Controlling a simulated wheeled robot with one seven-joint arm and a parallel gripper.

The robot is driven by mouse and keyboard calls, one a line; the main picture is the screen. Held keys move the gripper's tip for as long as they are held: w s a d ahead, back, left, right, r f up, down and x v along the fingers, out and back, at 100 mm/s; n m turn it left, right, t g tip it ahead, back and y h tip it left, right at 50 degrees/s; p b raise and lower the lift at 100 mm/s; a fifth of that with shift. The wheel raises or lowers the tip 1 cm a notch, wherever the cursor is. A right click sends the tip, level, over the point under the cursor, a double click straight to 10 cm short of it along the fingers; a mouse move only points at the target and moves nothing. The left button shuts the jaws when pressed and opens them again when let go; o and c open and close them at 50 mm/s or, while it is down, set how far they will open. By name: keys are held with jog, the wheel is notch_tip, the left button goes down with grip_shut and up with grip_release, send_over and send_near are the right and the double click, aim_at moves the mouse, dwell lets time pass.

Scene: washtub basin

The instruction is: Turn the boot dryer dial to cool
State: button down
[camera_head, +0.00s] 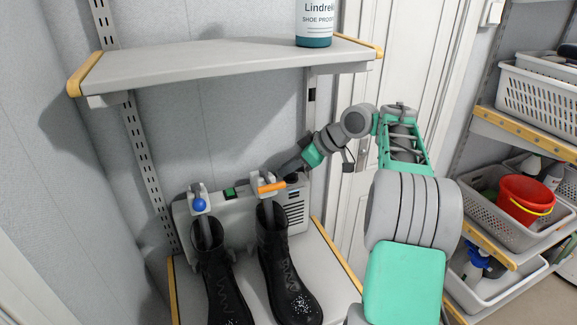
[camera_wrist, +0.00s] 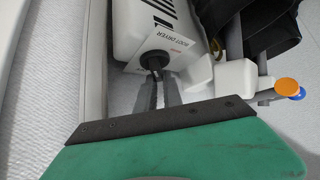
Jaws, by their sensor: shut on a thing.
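The boot dryer (camera_head: 213,213) is a light grey box on the lower shelf, with a vent grille on its right. In the wrist view its white casing (camera_wrist: 138,20) carries a label reading BOOT DRYER. A round black dial (camera_wrist: 155,61) sits on that label. My gripper (camera_wrist: 158,77) is shut on the dial, with its narrow fingers meeting at the knob. In the head view my gripper (camera_head: 287,171) is at the dryer's top right, and the dial is hidden there. The dial's setting marks are too small to read.
Two black boots (camera_head: 220,275) stand in front of the dryer. An upper shelf (camera_head: 220,64) holding a bottle (camera_head: 314,25) overhangs. Racks with baskets and a red bucket (camera_head: 523,200) stand at right.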

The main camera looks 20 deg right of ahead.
jog(key=c, duration=1.5)
grip_release()
jog(key=p+v, duration=0.1)
jog(key=v, duration=0.6)
jog(key=shift+s+d+r, duration=0.15)
jog(key=shift+s+r, duration=0.1)
jog(key=shift+r, duration=0.05)
